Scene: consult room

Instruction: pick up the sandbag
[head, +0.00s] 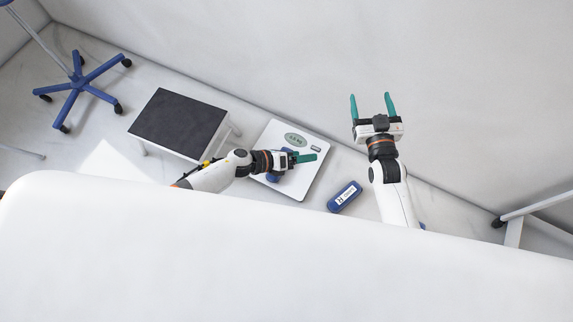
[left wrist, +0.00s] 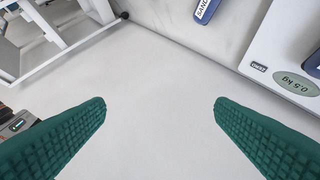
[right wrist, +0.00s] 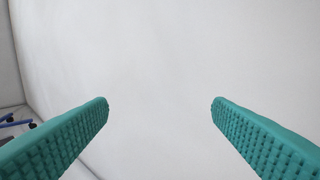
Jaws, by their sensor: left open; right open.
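A blue sandbag (head: 345,196) with a white label lies on the floor just right of the scale. A second blue item (head: 272,177) lies on the scale, partly hidden by my left arm. My left gripper (head: 310,158) appears above the scale, up and left of the sandbag; nothing is between its fingers in the left wrist view. My right gripper (head: 370,96) is open and empty, fingers toward the wall, above the sandbag in the head view.
The white scale (head: 312,181) shows 0.5 kg in the left wrist view. A dark-topped step stool (head: 180,122) stands left of it. A blue wheeled chair base (head: 80,88) is farther left. A white padded surface (head: 290,255) fills the foreground. A metal frame (head: 530,208) stands at right.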

